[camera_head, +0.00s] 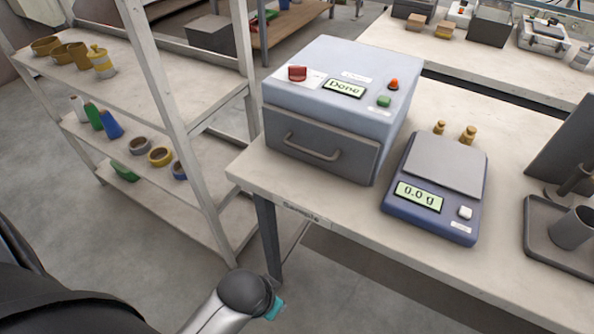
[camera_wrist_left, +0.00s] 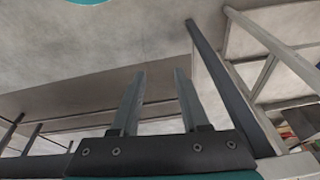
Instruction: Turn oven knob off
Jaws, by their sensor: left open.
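The oven (camera_head: 335,115) is a grey-blue box with a dark front door and a bar handle, standing on the table's left end. Its red knob (camera_head: 297,73) is on the top panel at the left. A small display beside it reads "Done". A green button (camera_head: 384,101) and a red lamp (camera_head: 393,84) are at the right of the panel. In the left wrist view my left gripper (camera_wrist_left: 158,78) is open, its two fingers apart with nothing between them. In the head view only an arm part shows at the bottom, below the table edge. My right gripper is not in view.
A blue scale (camera_head: 431,185) reading 0.0 g stands right of the oven, with brass weights behind it. A shelf rack (camera_head: 165,85) with rings and spools is at the left. A tray (camera_head: 560,238) with a cup is at the far right. Bare table (camera_head: 350,215) lies in front of the oven.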

